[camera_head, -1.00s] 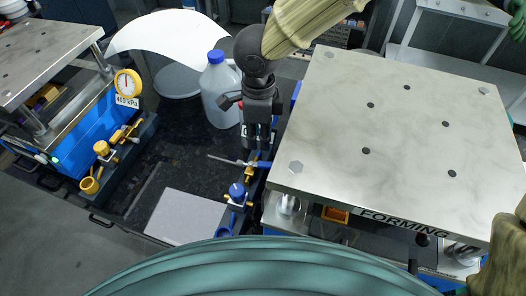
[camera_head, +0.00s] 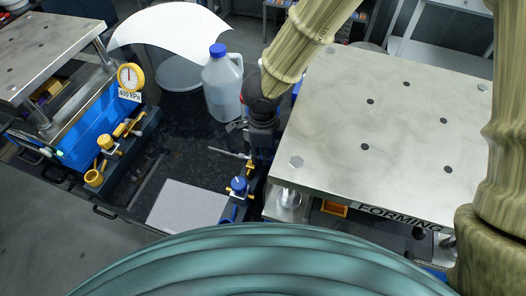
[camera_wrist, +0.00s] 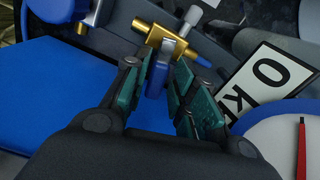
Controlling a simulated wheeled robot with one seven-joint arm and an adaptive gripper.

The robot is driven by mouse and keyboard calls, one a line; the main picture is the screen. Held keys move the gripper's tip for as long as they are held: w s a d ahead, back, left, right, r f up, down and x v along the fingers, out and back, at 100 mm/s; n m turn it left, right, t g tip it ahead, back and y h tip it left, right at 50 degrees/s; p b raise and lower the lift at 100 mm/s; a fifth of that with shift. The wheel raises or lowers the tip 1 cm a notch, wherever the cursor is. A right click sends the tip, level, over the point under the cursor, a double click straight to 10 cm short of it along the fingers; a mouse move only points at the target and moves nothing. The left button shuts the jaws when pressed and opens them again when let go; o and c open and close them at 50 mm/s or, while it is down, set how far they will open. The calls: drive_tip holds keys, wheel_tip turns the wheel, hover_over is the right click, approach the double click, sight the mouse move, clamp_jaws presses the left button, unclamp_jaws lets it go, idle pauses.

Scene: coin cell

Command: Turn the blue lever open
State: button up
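In the wrist view, the blue lever (camera_wrist: 157,78) sits on a gold valve (camera_wrist: 167,41) and points down toward my gripper (camera_wrist: 160,84). My gripper's teal-padded fingers stand apart, one on each side of the lever. Contact with the lever is not clear. In the head view, my gripper (camera_head: 260,148) points down beside the left edge of the forming press (camera_head: 400,140). The lever is hidden there behind my gripper and the press top. A gold fitting with a blue knob (camera_head: 238,185) shows just below my gripper.
In the wrist view, a round gauge (camera_wrist: 270,145) and its kPa label (camera_wrist: 265,85) are close on the right. A blue-capped jug (camera_head: 222,88) stands left of my gripper. Another press (camera_head: 45,55) with a gauge (camera_head: 130,77) is at far left. A grey plate (camera_head: 188,206) lies in front.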

drive_tip(key=shift+f, duration=0.3)
clamp_jaws()
drive_tip(key=shift+r, duration=0.1)
